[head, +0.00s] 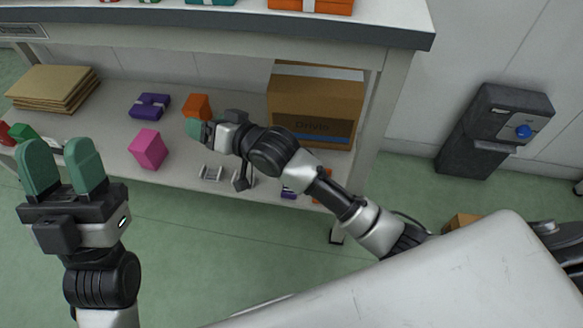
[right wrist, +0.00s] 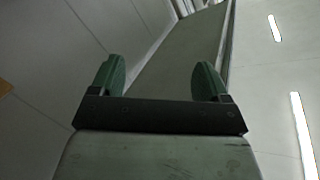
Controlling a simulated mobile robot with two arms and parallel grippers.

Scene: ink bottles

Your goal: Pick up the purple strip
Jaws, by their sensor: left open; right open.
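A purple piece with a crossing purple band (head: 150,106) lies on the lower shelf, left of an orange block. A small purple piece (head: 288,194) shows at the shelf's front edge, partly hidden by my right arm; I cannot tell whether either is the strip. My right gripper (head: 195,130) reaches over the shelf, right of the banded purple piece and close to the orange block (head: 196,104). In the right wrist view (right wrist: 160,77) its green fingers are apart with nothing between them. My left gripper (head: 62,150) is open and empty, raised in front of the shelf's left part.
The lower shelf (head: 100,172) also holds a magenta block (head: 148,149), a cardboard box (head: 316,104), brown folders (head: 53,88), a small white rack (head: 211,173) and a green block (head: 22,132). The tabletop (head: 130,16) overhangs it.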

